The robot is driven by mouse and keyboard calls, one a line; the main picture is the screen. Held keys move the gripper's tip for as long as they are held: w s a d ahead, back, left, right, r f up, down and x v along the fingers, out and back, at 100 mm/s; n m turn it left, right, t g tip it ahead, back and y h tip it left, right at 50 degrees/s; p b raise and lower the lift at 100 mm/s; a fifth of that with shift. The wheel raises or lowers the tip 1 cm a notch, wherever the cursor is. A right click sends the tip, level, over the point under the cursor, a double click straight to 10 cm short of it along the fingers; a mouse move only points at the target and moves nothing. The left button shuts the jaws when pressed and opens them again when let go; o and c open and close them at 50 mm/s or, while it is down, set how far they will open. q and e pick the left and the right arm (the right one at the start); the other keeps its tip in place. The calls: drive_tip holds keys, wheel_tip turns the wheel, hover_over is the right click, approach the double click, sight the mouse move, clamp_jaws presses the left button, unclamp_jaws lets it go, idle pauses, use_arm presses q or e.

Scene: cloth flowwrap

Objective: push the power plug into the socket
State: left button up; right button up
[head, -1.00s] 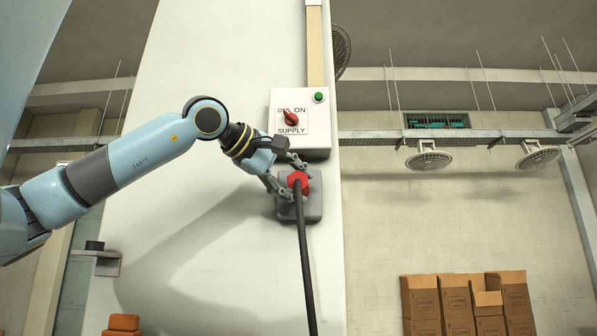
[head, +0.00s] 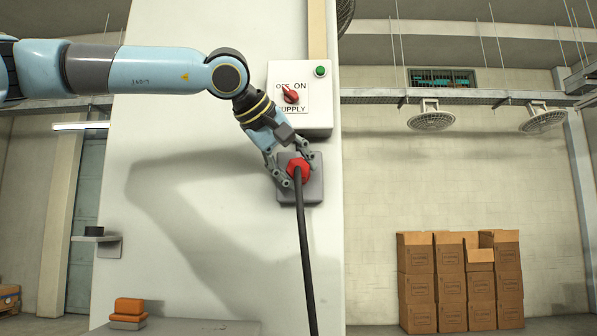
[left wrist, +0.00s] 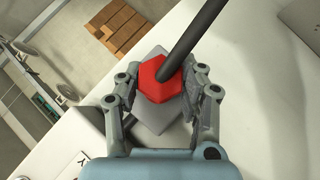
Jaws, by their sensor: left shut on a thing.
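The red power plug (head: 298,168) with its thick black cable (head: 305,250) is at the front of the grey socket box (head: 314,190) on the white wall panel. My left gripper (head: 297,170) is shut on the plug, one finger on each side. In the left wrist view the red plug (left wrist: 160,78) sits between the two fingers (left wrist: 163,92), with the grey socket plate (left wrist: 155,120) behind it. The plug hides the socket opening, so I cannot tell how deep it sits. My right gripper is not in view.
Just above the socket is a switch box (head: 300,122) with a red rotary switch (head: 290,94) and a green button (head: 320,71). A small shelf (head: 101,239) juts out at the left. Stacked cartons (head: 460,285) stand far back at the right. The cable hangs down freely.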

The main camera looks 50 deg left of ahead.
use_arm(q)
drive_tip(key=shift+a, duration=0.1)
drive_tip(key=shift+r+m+g+y, duration=0.15)
drive_tip(key=shift+m+g+y, duration=0.2)
drive_tip(key=shift+g, duration=0.25)
drive_tip(key=o, duration=1)
drive_tip(key=shift+w+d, duration=0.15)
drive_tip(key=shift+d, duration=0.1)
drive_tip(key=shift+o, duration=1.1)
drive_tip(key=shift+a, duration=0.15)
drive_tip(key=shift+a+f, duration=0.15)
drive_tip(key=shift+f, duration=0.05)
drive_tip(key=shift+s+r, duration=0.25)
drive_tip(key=shift+s, duration=0.05)
drive_tip(key=v, duration=1.1)
drive_tip(key=shift+s, duration=0.25)
